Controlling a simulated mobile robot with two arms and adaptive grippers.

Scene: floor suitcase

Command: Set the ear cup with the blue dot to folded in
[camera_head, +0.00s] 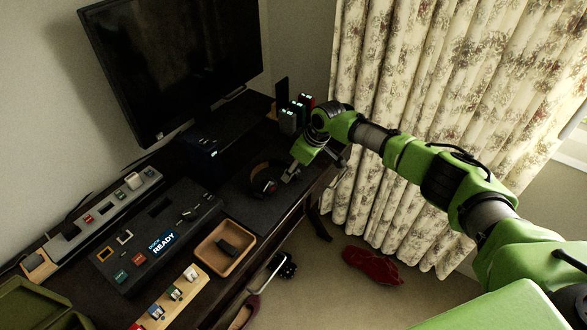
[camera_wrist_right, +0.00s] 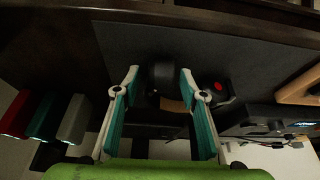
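Dark headphones (camera_head: 264,181) lie on a dark grey mat (camera_head: 235,190) on the desk, with a small red mark showing on one ear cup. In the right wrist view, an ear cup with a red dot (camera_wrist_right: 218,87) sits just right of my right gripper. Another dark ear cup (camera_wrist_right: 162,78) stands between my right gripper's fingertips (camera_wrist_right: 160,76). The fingers are apart, with a gap visible on the left side; contact on the right is unclear. My right gripper (camera_head: 290,176) also shows at the headphones in the head view. No blue dot is visible. My left gripper is out of view.
Several small upright boxes (camera_head: 290,118) stand behind my right gripper. A monitor (camera_head: 170,60) stands at the back. A curtain (camera_head: 430,100) hangs beyond the desk.

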